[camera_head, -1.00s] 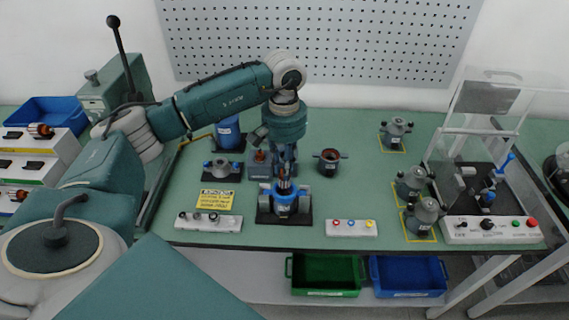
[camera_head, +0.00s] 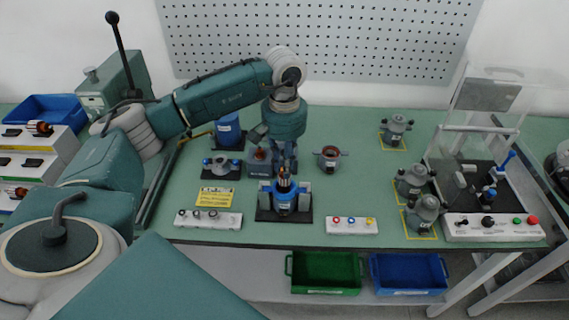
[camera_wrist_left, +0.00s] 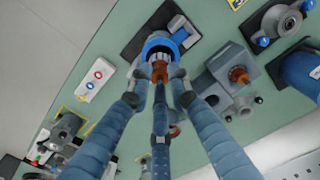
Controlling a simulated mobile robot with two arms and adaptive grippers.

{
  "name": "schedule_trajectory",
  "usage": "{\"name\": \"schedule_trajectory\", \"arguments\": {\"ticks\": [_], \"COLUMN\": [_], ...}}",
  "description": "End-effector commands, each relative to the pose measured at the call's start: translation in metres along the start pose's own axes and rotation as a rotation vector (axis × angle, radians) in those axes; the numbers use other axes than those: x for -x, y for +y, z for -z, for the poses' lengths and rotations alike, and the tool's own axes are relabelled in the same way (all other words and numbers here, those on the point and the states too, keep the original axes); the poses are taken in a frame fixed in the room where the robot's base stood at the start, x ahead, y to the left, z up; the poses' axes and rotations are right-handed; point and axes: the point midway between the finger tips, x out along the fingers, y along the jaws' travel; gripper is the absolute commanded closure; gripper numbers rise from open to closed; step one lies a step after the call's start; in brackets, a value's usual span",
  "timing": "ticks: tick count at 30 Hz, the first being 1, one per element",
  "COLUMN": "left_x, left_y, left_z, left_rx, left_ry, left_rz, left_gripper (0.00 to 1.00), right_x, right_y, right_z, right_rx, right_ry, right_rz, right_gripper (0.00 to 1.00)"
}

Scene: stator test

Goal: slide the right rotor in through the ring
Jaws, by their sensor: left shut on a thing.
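A blue ring (camera_head: 285,205) stands on a black base between two grey blocks, near the front middle of the table. It also shows in the wrist view (camera_wrist_left: 157,44). My left gripper (camera_head: 284,168) points straight down above the ring. It is shut on the rotor (camera_head: 283,184), whose copper-coloured part also shows between the fingertips in the wrist view (camera_wrist_left: 160,73). The rotor is upright and over the ring's opening; its lower end is hidden, so I cannot tell how deep it sits. My right gripper is not in view.
A grey stator with copper winding (camera_head: 330,157) stands right of the gripper. A grey block (camera_head: 259,166) and a blue cylinder (camera_head: 228,133) stand behind left. White button strips (camera_head: 208,219) (camera_head: 351,225) flank the base at the front. Several grey housings stand at right.

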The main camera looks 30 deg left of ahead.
Motion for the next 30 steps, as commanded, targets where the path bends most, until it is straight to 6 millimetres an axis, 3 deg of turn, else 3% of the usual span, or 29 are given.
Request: {"name": "schedule_trajectory", "arguments": {"ticks": [15,30], "left_x": [-0.025,-0.029], "left_y": [-0.001,0.000], "left_z": [0.001,0.001], "left_rx": [0.001,0.000], "left_ry": [0.001,0.001], "left_rz": [0.000,0.000], "left_gripper": [0.98,0.98], "right_x": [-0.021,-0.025], "right_y": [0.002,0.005], "right_z": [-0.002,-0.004], "right_rx": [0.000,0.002], "right_ry": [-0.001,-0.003], "right_rz": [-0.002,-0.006], "right_gripper": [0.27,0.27]}}
